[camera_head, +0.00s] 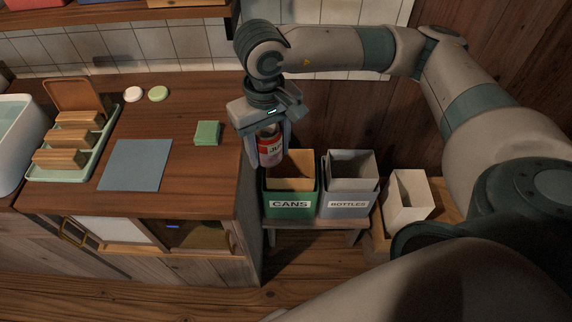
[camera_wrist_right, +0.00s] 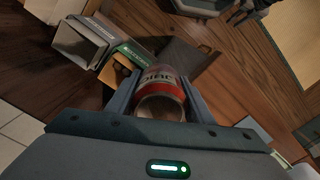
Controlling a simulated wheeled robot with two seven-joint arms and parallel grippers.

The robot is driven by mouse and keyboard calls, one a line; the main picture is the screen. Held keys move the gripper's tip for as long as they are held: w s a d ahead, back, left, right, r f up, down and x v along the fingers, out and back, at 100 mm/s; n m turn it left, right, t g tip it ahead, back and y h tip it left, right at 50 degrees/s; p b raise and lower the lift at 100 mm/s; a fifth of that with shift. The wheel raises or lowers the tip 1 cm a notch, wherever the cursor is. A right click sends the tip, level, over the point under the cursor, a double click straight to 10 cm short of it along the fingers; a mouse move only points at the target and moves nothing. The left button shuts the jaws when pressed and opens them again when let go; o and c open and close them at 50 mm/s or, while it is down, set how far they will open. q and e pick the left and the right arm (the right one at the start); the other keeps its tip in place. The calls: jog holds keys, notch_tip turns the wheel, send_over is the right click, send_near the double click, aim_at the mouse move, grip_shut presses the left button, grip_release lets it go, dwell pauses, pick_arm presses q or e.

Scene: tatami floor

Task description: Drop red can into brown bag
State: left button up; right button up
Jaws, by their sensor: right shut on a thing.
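My right gripper (camera_head: 266,160) is shut on the red can (camera_head: 271,150), which has a pale label band and hangs between the two fingers. In the wrist view the can (camera_wrist_right: 161,88) is between the fingers. The brown bag (camera_head: 291,169) shows as an open brown lining inside the green bin marked CANS (camera_head: 290,205). The can is held in the air near the bag's upper left in the head view, and it overlaps the bin's back left corner there. The brown bag (camera_wrist_right: 118,76) is partly hidden in the wrist view. My left gripper is not in view.
A grey bin marked BOTTLES (camera_head: 346,204) stands right of the green one, both on a low bench (camera_head: 315,224). A white bag (camera_head: 407,199) is further right. The wooden counter (camera_head: 185,190) at left holds a green sponge (camera_head: 207,133), a blue mat (camera_head: 136,165) and a rack (camera_head: 72,155).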

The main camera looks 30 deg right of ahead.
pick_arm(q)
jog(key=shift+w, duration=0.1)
